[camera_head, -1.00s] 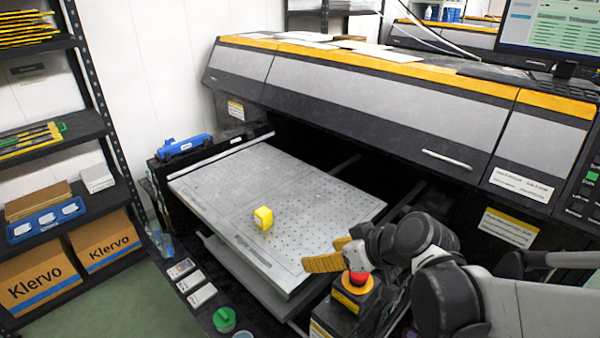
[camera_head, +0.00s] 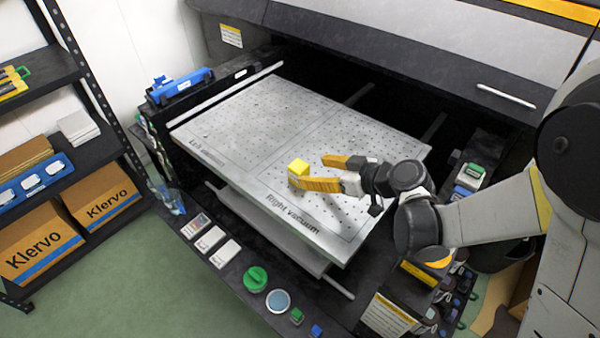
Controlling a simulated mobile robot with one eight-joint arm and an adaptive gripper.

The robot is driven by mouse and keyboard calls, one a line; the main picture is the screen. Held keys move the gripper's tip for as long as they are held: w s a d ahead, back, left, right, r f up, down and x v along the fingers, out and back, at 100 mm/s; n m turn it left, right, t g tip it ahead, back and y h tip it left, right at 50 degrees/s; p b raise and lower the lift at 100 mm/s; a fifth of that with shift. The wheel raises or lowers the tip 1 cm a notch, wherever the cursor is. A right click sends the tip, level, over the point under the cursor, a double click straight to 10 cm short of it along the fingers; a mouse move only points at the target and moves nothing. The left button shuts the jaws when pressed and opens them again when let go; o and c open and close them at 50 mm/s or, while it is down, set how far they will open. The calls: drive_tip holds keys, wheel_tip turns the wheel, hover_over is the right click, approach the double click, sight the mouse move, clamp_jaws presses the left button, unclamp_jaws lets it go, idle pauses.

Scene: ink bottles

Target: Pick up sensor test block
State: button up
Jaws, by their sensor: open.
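My gripper (camera_head: 308,172) has yellow fingers and reaches in from the right, low over the bed. Its fingers are apart and point left toward the cube. The farther finger is behind and to the right of the cube.
The printer's dark front housing (camera_head: 400,45) overhangs the bed's back. A front ledge carries white cards (camera_head: 210,238), a green lid (camera_head: 256,279) and small bottles. The bed's left half is clear.

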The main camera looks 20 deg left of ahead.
sight(305, 170)
drive_tip(key=b+x, duration=0.2)
drive_tip(key=x, duration=0.4)
drive_tip(key=shift+s+a+f+b, duration=0.1)
drive_tip(key=shift+s+a+b, duration=0.05)
drive_tip(key=shift+a+b, duration=0.15)
drive_tip(key=shift+d, duration=0.1)
drive_tip(key=c, duration=1.4)
